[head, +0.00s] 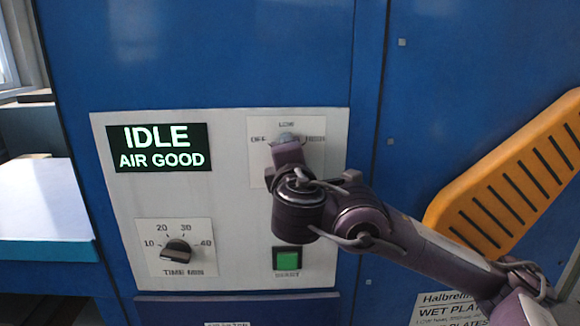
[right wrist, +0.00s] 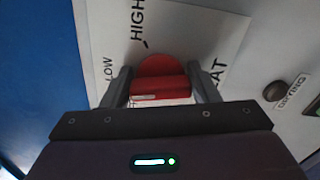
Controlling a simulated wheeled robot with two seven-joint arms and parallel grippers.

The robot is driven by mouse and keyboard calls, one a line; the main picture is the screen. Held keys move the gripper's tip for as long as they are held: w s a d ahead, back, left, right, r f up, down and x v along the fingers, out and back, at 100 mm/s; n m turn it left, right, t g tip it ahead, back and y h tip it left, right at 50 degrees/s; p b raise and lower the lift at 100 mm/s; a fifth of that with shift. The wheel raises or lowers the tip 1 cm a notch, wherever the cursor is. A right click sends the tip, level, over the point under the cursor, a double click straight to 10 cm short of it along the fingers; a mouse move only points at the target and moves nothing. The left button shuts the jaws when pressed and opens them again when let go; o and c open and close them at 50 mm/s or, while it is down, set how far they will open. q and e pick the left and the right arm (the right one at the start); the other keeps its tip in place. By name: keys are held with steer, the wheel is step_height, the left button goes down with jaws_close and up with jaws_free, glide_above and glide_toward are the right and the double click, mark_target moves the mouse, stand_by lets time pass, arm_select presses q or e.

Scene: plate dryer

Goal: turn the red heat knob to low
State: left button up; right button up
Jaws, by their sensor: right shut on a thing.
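The red heat knob (right wrist: 160,66) sits on its white dial plate (right wrist: 205,38) in the right wrist view, between the two fingers of my right gripper (right wrist: 162,84). The fingers are shut on the knob from both sides. Which mark the knob points to cannot be told. The LOW and HIGH labels show in the wrist view. In the head view my right gripper (head: 286,142) covers the knob; the plate's OFF, LOW and HIGH labels show around it. My left gripper is not in view.
The white control panel (head: 120,220) on the blue machine holds a display (head: 160,147) reading IDLE, AIR GOOD. A black timer knob (head: 177,252) is at lower left and a green button (head: 287,258) below the heat dial. An orange slotted part (head: 500,200) is at right.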

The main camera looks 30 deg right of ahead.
steer(key=shift+f+m+b, duration=0.2)
steer(key=shift+m+b, duration=0.65)
steer(key=shift+m, duration=0.35)
steer(key=o, duration=1)
steer(key=shift+r, duration=0.1)
